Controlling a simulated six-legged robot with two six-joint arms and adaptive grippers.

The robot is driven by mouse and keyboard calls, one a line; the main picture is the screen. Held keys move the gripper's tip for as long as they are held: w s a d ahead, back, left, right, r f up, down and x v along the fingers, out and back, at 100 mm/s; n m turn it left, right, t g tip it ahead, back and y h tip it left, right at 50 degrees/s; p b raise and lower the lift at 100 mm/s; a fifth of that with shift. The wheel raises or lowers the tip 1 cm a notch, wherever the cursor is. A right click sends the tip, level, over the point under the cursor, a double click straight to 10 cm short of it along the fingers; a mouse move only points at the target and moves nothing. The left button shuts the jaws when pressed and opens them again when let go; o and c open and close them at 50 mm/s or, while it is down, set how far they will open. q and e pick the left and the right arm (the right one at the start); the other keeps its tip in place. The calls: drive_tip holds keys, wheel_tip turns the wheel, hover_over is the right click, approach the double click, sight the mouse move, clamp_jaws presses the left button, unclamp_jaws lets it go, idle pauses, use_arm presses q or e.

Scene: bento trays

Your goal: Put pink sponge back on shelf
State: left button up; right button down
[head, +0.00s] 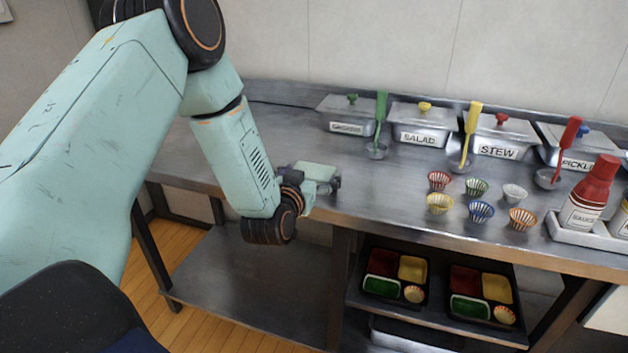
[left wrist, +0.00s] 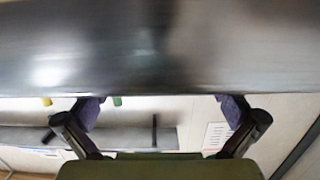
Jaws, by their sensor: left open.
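No pink sponge shows in either view. My left gripper (head: 322,180) is at the front edge of the steel counter (head: 390,190), left of the paper cups. Its fingers are apart with nothing seen between them, and in the left wrist view the open fingers (left wrist: 160,108) frame a smooth steel surface (left wrist: 160,50). A bare lower steel shelf (head: 255,285) runs under the counter on the left. Another shelf (head: 350,300) under the counter holds two bento trays. My right gripper is not in view.
Several lidded steel pans (head: 422,136) with ladles line the back of the counter. Several striped cups (head: 480,211) stand in front. A red sauce bottle (head: 592,192) stands in a white holder at the right. The bento trays (head: 395,277) sit below. The counter's middle is clear.

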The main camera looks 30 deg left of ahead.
use_arm(q)
drive_tip(key=shift+w+a+f, duration=0.3)
drive_tip(key=shift+w+a, duration=0.05)
drive_tip(key=shift+w, duration=0.25)
drive_tip(key=shift+s+d+r, duration=0.15)
drive_tip(key=shift+d+r, duration=0.1)
drive_tip(key=shift+d, duration=0.1)
drive_tip(key=shift+c, duration=0.5)
drive_tip(key=shift+a+f, duration=0.15)
drive_tip(key=shift+a, duration=0.05)
drive_tip(key=c, duration=0.4)
drive_tip(key=shift+d, duration=0.15)
